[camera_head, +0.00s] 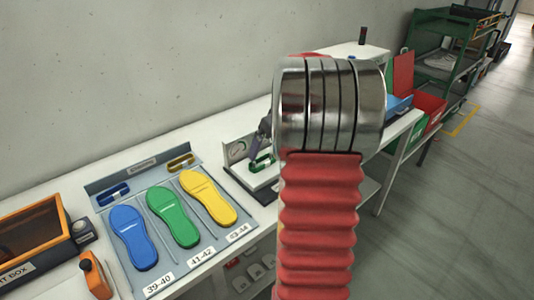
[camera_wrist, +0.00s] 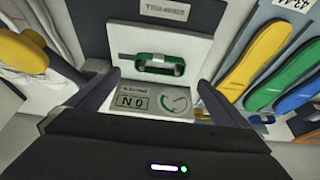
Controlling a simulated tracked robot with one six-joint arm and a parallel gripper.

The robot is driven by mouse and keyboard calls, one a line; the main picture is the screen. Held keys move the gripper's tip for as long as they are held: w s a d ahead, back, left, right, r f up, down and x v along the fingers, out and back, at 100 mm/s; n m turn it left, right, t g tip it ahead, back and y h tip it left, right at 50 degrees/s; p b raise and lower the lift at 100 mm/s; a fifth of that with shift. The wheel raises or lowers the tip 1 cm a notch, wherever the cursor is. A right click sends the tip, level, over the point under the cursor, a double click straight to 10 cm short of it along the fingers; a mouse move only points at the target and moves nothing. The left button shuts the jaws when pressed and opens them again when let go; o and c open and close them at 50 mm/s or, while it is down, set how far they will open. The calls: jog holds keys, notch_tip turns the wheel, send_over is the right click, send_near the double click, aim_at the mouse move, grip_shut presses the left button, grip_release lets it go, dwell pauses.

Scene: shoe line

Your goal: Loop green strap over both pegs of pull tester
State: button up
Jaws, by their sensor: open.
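The pull tester shows in the head view (camera_head: 237,151) and the wrist view (camera_wrist: 195,47), with a white plate, a dial and a small display. The green strap (camera_wrist: 160,56) lies on its plate as a closed loop with a grey buckle. The loop appears to go around both silver pegs, one at each end; the strap also shows in the head view (camera_head: 262,164). My gripper (camera_wrist: 158,79) is open and empty, its two dark fingers apart on either side of the strap. In the head view my gripper (camera_head: 265,130) is partly hidden by my arm.
A grey tray (camera_head: 153,203) left of the tester holds blue, green and yellow insoles, a blue strap (camera_head: 113,194) and a yellow strap (camera_head: 182,162). An orange box (camera_head: 34,238) stands at far left. In the wrist view, a shoe (camera_wrist: 25,52) is close on the left.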

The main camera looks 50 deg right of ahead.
jog(key=v, duration=0.5)
jog(key=shift+s+r, duration=0.15)
jog(key=shift+r, duration=0.2)
jog(key=shift+m, duration=0.3)
dwell(0.3)
jog(key=s+a+f+m+g, duration=0.1)
jog(key=s+a+f+m, duration=0.25)
jog(key=a, duration=0.25)
jog(key=s+a+r+n, duration=0.1)
jog(key=s+a, duration=0.2)
jog(key=a, duration=0.9)
jog(key=s+a+r+n+t, duration=0.1)
jog(key=s+a, duration=0.3)
jog(key=a, duration=0.7)
jog(key=s+a+r+n+t, duration=0.1)
jog(key=s+a+r+n, duration=0.2)
jog(key=a, duration=0.9)
jog(key=shift+s+a, duration=0.3)
jog(key=shift+s, duration=0.2)
